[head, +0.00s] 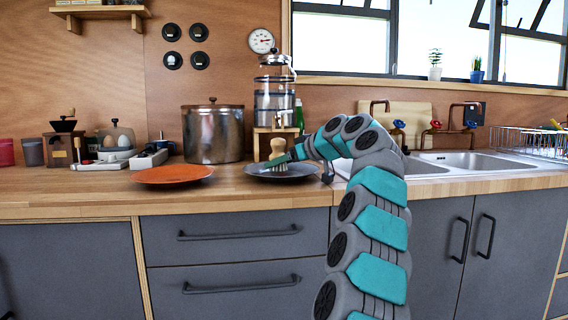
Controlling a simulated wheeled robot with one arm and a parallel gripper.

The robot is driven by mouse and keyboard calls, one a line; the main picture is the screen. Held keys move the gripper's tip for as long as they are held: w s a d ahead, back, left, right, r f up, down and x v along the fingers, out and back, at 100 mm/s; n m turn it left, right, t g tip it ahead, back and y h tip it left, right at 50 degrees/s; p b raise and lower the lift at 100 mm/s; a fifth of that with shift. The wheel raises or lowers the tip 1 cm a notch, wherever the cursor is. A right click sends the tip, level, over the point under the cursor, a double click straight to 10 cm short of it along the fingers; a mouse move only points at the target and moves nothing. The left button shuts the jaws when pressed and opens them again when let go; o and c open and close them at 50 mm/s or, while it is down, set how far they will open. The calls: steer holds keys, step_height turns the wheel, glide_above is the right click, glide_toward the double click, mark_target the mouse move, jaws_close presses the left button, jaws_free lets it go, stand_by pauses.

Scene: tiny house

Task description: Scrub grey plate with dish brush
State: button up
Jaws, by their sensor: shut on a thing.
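The grey plate (306,172) lies on the wooden counter, left of the sink. The dish brush (277,147) has a pale wooden knob and bristles below it. It stands over the left-middle part of the plate, with its bristles at or just above the plate surface; I cannot tell if they touch. My gripper (284,160) reaches in from the right, low over the plate, and is shut on the brush. Its fingertips are small and partly hidden by the brush and my arm.
An orange plate (172,175) lies to the left. A steel pot (213,134) and a water dispenser on a wooden stand (262,142) are behind. The sink (470,161) with taps and a wire dish rack (525,141) is to the right. The counter's front strip is clear.

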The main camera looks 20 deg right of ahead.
mark_target(286, 166)
steer(key=shift+a+f+b, duration=0.1)
steer(key=shift+a+b, duration=0.35)
steer(key=shift+a, duration=0.3)
steer(key=shift+s+a, duration=0.1)
steer(key=shift+a, duration=0.1)
steer(key=shift+s+a+b, duration=0.55)
steer(key=shift+s+b, duration=0.3)
steer(key=shift+b, duration=0.3)
steer(key=shift+s+d+b, duration=0.15)
steer(key=shift+s+b, duration=0.55)
steer(key=shift+s, duration=0.3)
steer(key=shift+s+d, duration=0.6)
steer(key=shift+d, duration=0.2)
steer(key=shift+w+d+p, duration=0.15)
steer(key=shift+d+p, duration=0.6)
steer(key=shift+d, duration=0.25)
steer(key=shift+w+d+p, duration=0.25)
steer(key=shift+w+p, duration=0.1)
steer(key=shift+p, duration=0.15)
steer(key=shift+w+d+p, duration=0.25)
steer(key=shift+w+p, duration=0.1)
steer(key=shift+p, duration=0.05)
steer(key=shift+w, duration=0.15)
